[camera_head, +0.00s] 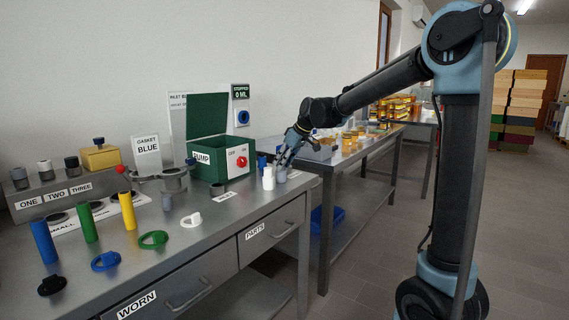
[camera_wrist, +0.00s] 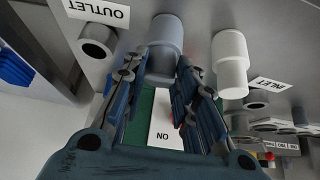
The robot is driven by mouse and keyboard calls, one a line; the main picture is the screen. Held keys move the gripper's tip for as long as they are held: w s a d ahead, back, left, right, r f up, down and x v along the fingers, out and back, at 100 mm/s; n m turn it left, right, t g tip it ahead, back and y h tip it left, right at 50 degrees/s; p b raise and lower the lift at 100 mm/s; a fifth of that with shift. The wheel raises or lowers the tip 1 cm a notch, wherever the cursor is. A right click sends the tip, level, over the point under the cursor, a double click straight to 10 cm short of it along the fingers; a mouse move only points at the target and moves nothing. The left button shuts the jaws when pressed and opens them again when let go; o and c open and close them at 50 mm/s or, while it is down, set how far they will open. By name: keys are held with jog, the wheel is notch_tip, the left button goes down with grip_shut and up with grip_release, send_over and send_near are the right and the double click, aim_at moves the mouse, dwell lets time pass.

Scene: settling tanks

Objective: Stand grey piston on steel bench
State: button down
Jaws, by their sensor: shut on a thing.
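The grey piston (camera_head: 281,175) is at the right end of the steel bench (camera_head: 215,221), close to the right of a white piston (camera_head: 268,179). My gripper (camera_head: 287,158) reaches down over the grey piston and is shut on its upper part. In the wrist view the grey piston (camera_wrist: 165,36) sits between the fingers (camera_wrist: 160,85), with its wider end away from me. The white piston (camera_wrist: 230,62) stands apart beside it. The grey piston looks upright; I cannot tell whether its base touches the bench.
A green pump box (camera_head: 212,150) with a red knob stands behind. Blue, green and yellow rods (camera_head: 128,211), coloured rings (camera_head: 153,239) and a grey block (camera_head: 60,192) stand further left. A dark ring-like part (camera_wrist: 97,42) lies by the OUTLET label (camera_wrist: 97,12).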

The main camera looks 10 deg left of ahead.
jog(key=c, duration=1.3)
grip_release()
jog(key=v, duration=1.2)
jog(key=shift+d, duration=0.15)
jog(key=s+d+f+m+h, duration=0.1)
jog(key=s+d+f+m, duration=0.35)
jog(key=d, duration=0.75)
jog(key=s+d+f+m+h, duration=0.2)
jog(key=s+d+f, duration=0.4)
jog(key=d, duration=0.5)
jog(key=s+d+f+m+h, duration=0.1)
jog(key=s+d+f+m, duration=0.1)
jog(key=s+d+f, duration=0.3)
jog(key=s+d+f+m+h, duration=0.1)
jog(key=s+d+f+m, duration=0.1)
jog(key=s+d+f, duration=0.4)
jog(key=s+d+f+m+h, duration=0.1)
jog(key=s+d+f+m, duration=0.2)
jog(key=s+d+f, duration=0.2)
jog(key=shift+s+d+f, duration=0.15)
jog(key=shift+s+f, duration=0.25)
jog(key=shift+s, duration=0.4)
jog(key=shift+s+d+f, duration=0.2)
jog(key=shift+s+f, duration=0.2)
jog(key=shift+s, duration=0.35)
